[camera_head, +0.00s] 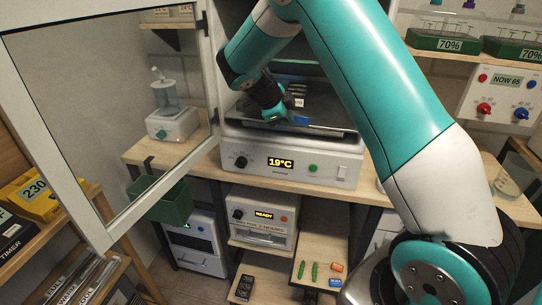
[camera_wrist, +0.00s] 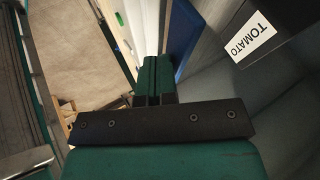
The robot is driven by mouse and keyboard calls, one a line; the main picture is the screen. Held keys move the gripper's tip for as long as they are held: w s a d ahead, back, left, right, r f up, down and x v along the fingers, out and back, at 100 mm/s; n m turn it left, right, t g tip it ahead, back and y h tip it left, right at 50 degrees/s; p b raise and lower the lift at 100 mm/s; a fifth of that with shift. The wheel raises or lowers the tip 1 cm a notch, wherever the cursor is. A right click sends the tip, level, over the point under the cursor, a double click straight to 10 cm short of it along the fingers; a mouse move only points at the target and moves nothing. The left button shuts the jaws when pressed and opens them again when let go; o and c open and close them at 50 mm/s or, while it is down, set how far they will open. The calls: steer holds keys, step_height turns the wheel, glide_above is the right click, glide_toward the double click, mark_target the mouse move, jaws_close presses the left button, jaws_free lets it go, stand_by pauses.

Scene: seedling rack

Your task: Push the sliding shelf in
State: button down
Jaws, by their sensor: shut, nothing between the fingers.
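The sliding shelf (camera_head: 335,131) is a dark shelf with a thin pale front edge. It sits inside the open white cabinet with the 19°C display (camera_head: 280,162), at its mouth. Dark trays stand on it; one black tray (camera_wrist: 285,50) bears a TOMATO label in the wrist view. My gripper (camera_head: 289,121) is at the front left of the shelf, with its fingers shut and empty. In the wrist view its green fingertips (camera_wrist: 156,70) are together, beside a blue strip (camera_wrist: 184,38). I cannot tell whether they touch the shelf. My arm hides the cabinet's upper right.
The cabinet's glass door (camera_head: 105,235) stands open at left. A glass dispenser on a white base (camera_head: 172,125) stands left of the cabinet. A green bin (camera_head: 162,201) hangs below the bench edge. Below stand a READY unit (camera_head: 264,228) and wooden shelves with small items.

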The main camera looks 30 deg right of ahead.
steer(key=shift+w+d+r, duration=0.1)
steer(key=shift+w+d, duration=0.7)
steer(key=shift+d, duration=0.1)
